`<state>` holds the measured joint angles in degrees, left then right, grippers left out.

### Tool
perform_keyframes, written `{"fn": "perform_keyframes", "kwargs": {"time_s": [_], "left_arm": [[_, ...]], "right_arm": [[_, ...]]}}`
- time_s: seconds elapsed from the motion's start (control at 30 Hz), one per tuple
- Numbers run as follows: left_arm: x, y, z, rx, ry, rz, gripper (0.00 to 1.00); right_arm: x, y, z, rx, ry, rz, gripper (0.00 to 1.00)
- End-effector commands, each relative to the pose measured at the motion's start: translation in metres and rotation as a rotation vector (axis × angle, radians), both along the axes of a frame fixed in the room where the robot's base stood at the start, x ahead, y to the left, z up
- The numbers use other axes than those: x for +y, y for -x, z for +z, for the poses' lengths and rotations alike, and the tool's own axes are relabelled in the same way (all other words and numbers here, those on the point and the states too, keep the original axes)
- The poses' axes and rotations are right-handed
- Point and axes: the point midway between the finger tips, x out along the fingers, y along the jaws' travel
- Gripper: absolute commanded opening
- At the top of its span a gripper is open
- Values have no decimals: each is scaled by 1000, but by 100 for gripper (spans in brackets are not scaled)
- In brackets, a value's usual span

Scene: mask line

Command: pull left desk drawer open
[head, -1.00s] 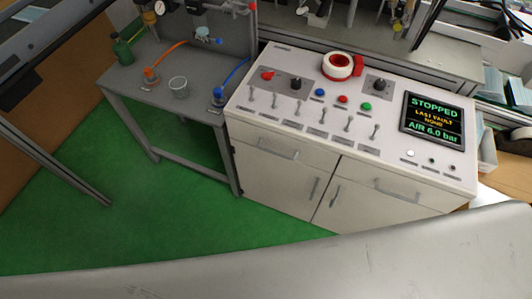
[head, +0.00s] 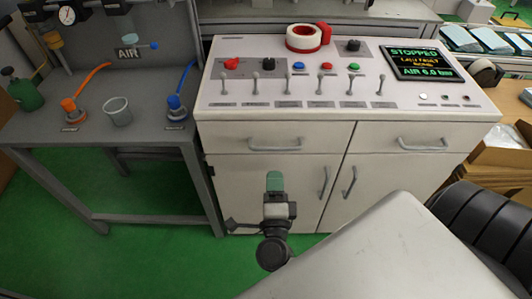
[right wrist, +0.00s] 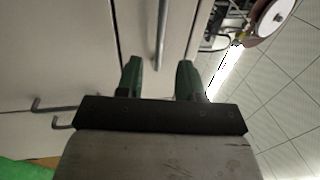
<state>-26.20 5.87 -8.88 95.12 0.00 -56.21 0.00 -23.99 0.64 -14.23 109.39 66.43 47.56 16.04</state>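The left desk drawer (head: 225,139) is in the upper left of the white cabinet and looks closed, flush with the front. Its grey bar handle (head: 275,145) is horizontal. My right gripper (head: 275,181) is in front of the left cabinet door, a little below that handle in the head view. In the right wrist view its two green fingers (right wrist: 159,78) are apart with nothing between them. The drawer handle (right wrist: 162,35) shows beyond the fingertips, lined up with the gap, apparently not touched. My left gripper is not in view.
The right drawer (head: 370,138) and two doors with upright handles (head: 324,182) are also closed. A control panel with switches (head: 320,90) tops the cabinet. A grey table (head: 100,150) with tubes and a cup stands left. Green floor (head: 150,268) is clear in front.

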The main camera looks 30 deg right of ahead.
Motion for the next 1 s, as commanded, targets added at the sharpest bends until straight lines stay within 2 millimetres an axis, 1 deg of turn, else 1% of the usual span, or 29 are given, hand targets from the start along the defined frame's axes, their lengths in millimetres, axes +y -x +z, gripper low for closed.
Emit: {"fn": "perform_keyframes", "kwargs": {"time_s": [0.03,0.3,0.5,0.67,0.9,0.93,1.0], "left_arm": [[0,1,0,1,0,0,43],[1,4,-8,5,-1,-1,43],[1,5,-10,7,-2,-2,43],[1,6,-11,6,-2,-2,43],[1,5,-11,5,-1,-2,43],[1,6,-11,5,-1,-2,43],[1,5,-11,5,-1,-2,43]], "right_arm": [[-4,-8,4,-3,3,0,37],[-30,-51,13,-1,5,2,37],[-44,-74,17,1,5,3,37],[-49,-81,18,2,5,3,37],[-49,-81,18,3,5,3,37],[-49,-81,18,3,5,3,36],[-49,-81,18,3,5,3,25]]}}
